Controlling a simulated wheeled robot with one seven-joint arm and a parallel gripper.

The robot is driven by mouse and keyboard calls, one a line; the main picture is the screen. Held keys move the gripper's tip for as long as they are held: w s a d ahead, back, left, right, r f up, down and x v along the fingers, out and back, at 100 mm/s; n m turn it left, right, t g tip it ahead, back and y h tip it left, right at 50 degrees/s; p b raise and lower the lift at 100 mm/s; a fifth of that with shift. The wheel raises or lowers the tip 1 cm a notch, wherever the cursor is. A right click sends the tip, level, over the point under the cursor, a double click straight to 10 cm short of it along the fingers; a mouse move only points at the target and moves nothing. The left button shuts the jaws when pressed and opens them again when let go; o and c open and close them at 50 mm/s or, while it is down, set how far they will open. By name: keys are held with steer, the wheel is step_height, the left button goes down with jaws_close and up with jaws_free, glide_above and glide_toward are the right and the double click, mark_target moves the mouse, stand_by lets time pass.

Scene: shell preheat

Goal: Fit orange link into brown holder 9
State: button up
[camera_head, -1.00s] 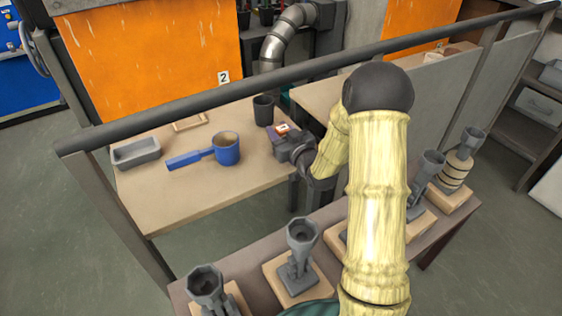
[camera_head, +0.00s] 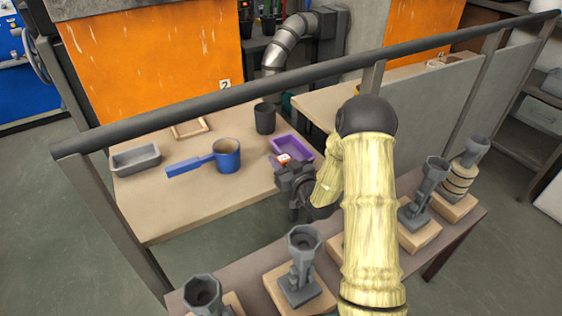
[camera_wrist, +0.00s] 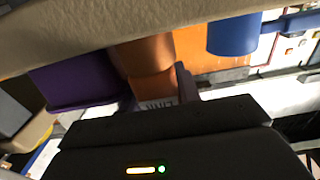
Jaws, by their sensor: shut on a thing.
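My gripper (camera_head: 279,163) is beyond the rail, over the near right edge of the far table. It is shut on the orange link, which shows in the head view as a small orange and white piece (camera_head: 283,158) at the jaws. In the wrist view the orange link (camera_wrist: 148,55) looks like a copper-orange block with a pale lettered label below it. The jaws largely hide its lower part. I see no holder marked 9 and cannot tell which thing is brown holder 9.
A purple tray (camera_head: 294,147) lies just behind my gripper. A dark cup (camera_head: 265,118), a blue pan (camera_head: 227,156) and a grey tray (camera_head: 135,158) stand on the table. A dark rail (camera_head: 300,85) crosses above. Several grey funnel stands (camera_head: 302,262) on wooden bases line the near bench.

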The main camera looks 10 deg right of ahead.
steer(key=shift+r, duration=0.1)
steer(key=o, duration=1.1)
steer(key=shift+c, duration=0.2)
steer(key=v, duration=0.7)
steer(key=shift+s+p, duration=0.25)
steer(key=shift+p, duration=0.1)
